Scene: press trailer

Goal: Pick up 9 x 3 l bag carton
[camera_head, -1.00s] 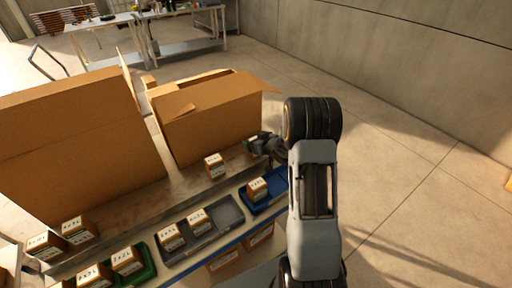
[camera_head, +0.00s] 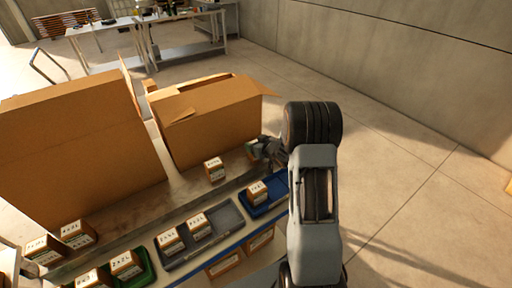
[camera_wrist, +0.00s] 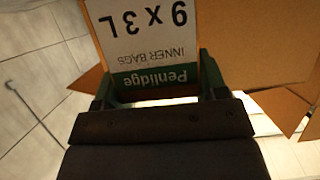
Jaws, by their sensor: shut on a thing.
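A brown carton (camera_wrist: 142,35) with a white label reading "9 x 3 L", "INNER BAGS" and a green "Penlidge" band fills the top middle of the wrist view. My gripper (camera_wrist: 158,84) is shut on it, with one finger along each side. In the head view my gripper (camera_head: 264,149) is at the right end of the worktop, just right of the large open box. The held carton (camera_head: 250,147) is mostly hidden there by the gripper. Whether it still touches the worktop cannot be told.
Another small carton (camera_head: 214,170) stands on the worktop close to the left. A blue tray (camera_head: 258,207), a grey tray (camera_head: 226,218) and a green tray (camera_head: 147,274) along the front hold cartons. Large boxes (camera_head: 215,125) (camera_head: 80,150) stand behind. The floor at right is clear.

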